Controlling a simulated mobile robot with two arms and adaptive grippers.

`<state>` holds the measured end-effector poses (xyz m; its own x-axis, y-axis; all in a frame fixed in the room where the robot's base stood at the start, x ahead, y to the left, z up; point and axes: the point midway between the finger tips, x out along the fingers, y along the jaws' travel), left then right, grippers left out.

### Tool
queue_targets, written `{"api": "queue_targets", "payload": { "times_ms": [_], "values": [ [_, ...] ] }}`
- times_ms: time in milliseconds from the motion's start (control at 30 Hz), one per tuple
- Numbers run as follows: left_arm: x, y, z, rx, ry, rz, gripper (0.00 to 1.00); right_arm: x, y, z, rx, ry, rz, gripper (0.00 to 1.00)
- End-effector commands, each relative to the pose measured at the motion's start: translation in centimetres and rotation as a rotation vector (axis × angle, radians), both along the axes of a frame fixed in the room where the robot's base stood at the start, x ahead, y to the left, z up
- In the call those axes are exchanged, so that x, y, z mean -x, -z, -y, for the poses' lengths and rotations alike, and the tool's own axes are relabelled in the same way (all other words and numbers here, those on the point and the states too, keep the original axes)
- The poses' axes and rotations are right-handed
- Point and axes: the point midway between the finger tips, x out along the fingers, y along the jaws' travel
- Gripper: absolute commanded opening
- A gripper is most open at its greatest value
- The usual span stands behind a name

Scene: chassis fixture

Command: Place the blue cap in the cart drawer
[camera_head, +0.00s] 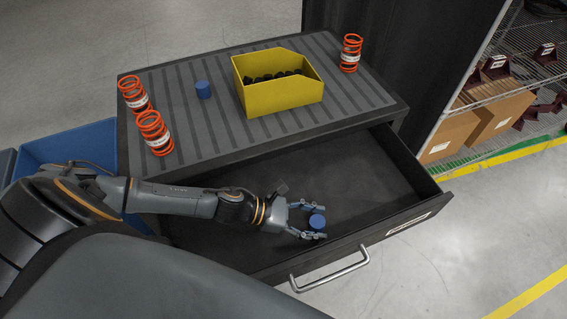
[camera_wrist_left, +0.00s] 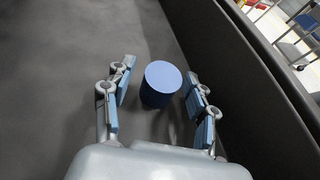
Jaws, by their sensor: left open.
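A blue cap (camera_head: 317,221) is at the open cart drawer (camera_head: 375,165), between the fingertips of my left gripper (camera_head: 312,222). In the left wrist view the blue cap (camera_wrist_left: 161,84) stands between the two fingers of the left gripper (camera_wrist_left: 160,95), with a visible gap on each side. The gripper is open. The dark drawer floor lies below and around the cap. My right gripper is not in view.
A yellow bin (camera_head: 300,96) with black parts stands on the cart top. Orange springs stand at the right (camera_head: 350,53) and left (camera_head: 155,132). The drawer front has a metal handle (camera_head: 330,275). A wire shelf with cardboard boxes (camera_head: 500,113) is at the right.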

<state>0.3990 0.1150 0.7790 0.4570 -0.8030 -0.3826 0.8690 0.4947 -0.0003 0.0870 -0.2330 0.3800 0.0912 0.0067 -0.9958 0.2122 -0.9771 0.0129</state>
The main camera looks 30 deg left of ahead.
Motion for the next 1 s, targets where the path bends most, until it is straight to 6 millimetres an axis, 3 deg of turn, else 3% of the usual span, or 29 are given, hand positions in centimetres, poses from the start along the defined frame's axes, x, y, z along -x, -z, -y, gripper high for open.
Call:
{"api": "queue_targets", "payload": {
  "times_ms": [200,500,1000],
  "values": [
    [2.4,-1.2,-3.8,-0.005,0.002,-0.006,0.57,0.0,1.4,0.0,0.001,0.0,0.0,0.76],
    [4.4,-3.2,-7.4,-0.002,0.0,-0.006,0.57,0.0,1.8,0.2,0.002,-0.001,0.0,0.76],
    [5.1,-4.2,-8.8,-0.001,0.004,0.0,0.57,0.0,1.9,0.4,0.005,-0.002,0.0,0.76]
  ]
}}
